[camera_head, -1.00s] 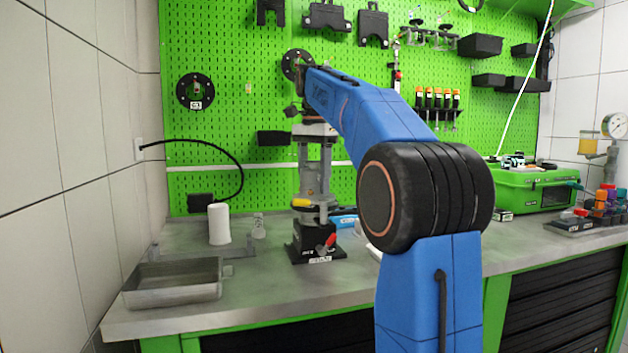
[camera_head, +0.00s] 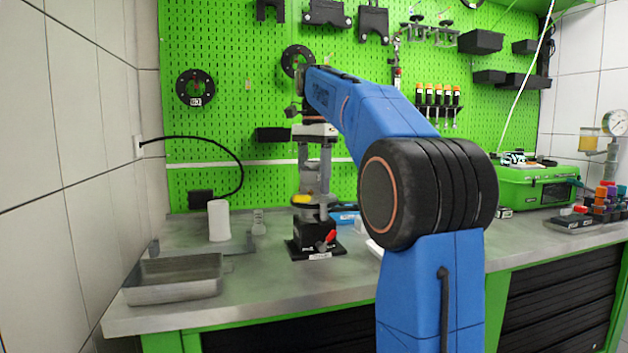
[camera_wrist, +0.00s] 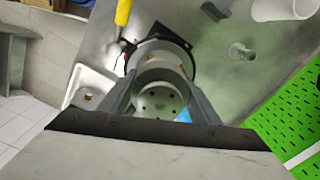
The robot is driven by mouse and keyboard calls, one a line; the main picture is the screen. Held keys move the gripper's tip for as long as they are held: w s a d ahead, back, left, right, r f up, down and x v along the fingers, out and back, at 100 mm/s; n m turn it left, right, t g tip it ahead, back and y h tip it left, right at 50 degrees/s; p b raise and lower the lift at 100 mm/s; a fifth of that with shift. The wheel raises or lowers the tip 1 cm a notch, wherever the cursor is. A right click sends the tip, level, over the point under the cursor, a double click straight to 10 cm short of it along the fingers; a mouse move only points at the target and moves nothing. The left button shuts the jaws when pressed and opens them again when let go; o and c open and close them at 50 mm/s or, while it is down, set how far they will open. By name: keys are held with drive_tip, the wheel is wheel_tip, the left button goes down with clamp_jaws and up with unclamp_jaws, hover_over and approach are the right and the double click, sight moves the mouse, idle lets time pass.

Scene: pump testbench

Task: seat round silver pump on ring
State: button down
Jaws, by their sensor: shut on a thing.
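My gripper (camera_head: 314,188) points straight down at a black test stand (camera_head: 316,240) on the bench. In the wrist view, its two fingers (camera_wrist: 160,108) are shut on the round silver pump (camera_wrist: 158,99), whose round face with small holes shows between them. The pump is just above or at the stand's ring (camera_wrist: 168,48); I cannot tell whether they touch. In the head view the pump is small and hard to separate from the fingers.
A grey metal tray (camera_head: 175,290) lies at the bench's left front. A white cylinder (camera_head: 219,220) and a small grey fitting (camera_head: 258,222) stand behind it. A green case (camera_head: 535,187) stands at the right.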

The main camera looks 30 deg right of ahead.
drive_tip(key=c, duration=0.5)
unclamp_jaws()
drive_tip(key=shift+f, duration=0.1)
drive_tip(key=shift+c, duration=0.2)
